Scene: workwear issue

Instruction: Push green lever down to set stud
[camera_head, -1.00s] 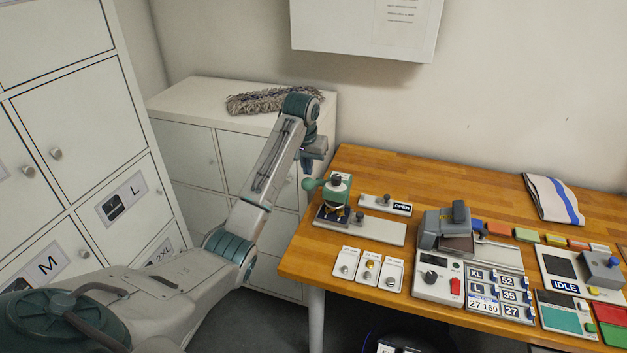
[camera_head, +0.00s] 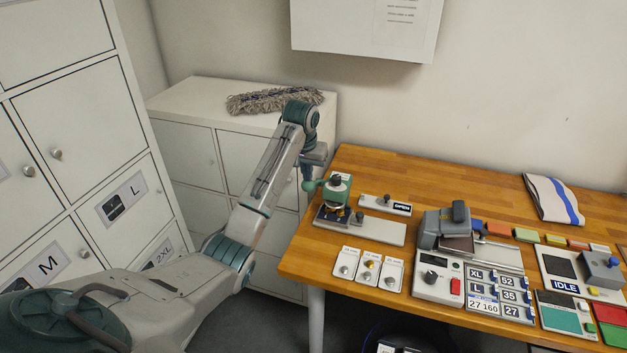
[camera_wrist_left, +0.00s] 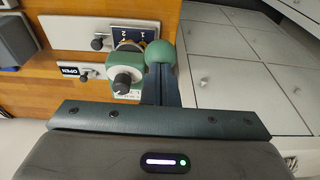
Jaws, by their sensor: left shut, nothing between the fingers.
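The green stud press (camera_head: 337,190) stands on its white base plate (camera_head: 372,230) at the table's left end. Its lever ends in a green ball knob (camera_head: 309,185) that sticks out to the left. My left gripper (camera_head: 308,184) is above and right at this knob in the head view. In the left wrist view the knob (camera_wrist_left: 160,53) shows just beyond the shut fingers (camera_wrist_left: 160,84), beside the press head (camera_wrist_left: 124,70). I cannot tell whether they touch. The fingers hold nothing. My right gripper is out of view.
A slider plate marked OPEN (camera_head: 386,204) lies behind the press. Three small cards with studs (camera_head: 367,270) lie in front. A grey printing device (camera_head: 440,228) and panels stand to the right. White lockers (camera_head: 190,150) flank the table's left edge.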

